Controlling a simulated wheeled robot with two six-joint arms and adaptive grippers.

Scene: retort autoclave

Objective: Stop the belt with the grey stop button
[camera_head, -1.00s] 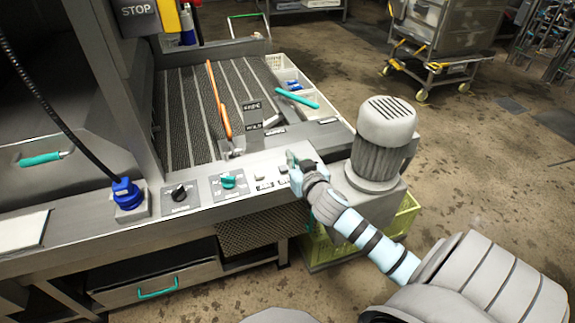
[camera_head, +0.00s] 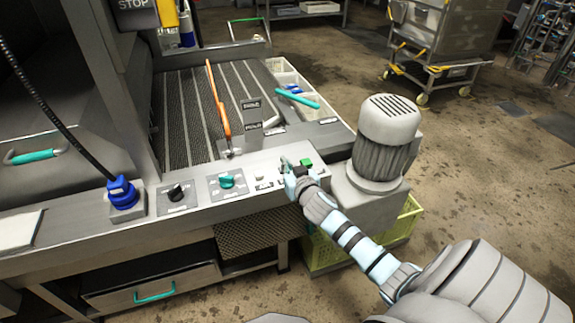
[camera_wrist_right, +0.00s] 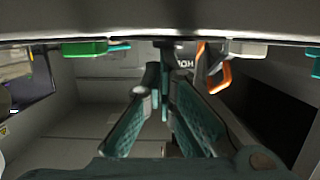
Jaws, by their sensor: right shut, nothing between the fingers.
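The control panel (camera_head: 240,182) runs along the front of the belt (camera_head: 190,115). A small pale grey button (camera_head: 259,177) sits on it, left of my right gripper. A green button (camera_head: 305,162) sits just right of the gripper and shows in the right wrist view too (camera_wrist_right: 85,47). The labels are too small to read, so I cannot tell which button is the stop. My right gripper (camera_head: 286,164) is shut and empty, its fingertips low over the panel between these two buttons. It hides the panel there; contact cannot be told. My left gripper is out of view.
A black knob (camera_head: 176,193), a teal knob (camera_head: 227,181) and a blue connector (camera_head: 123,191) stand on the panel to the left. A grey motor (camera_head: 386,140) rises close to the right of the gripper. An orange-handled tool (camera_head: 219,100) lies across the belt.

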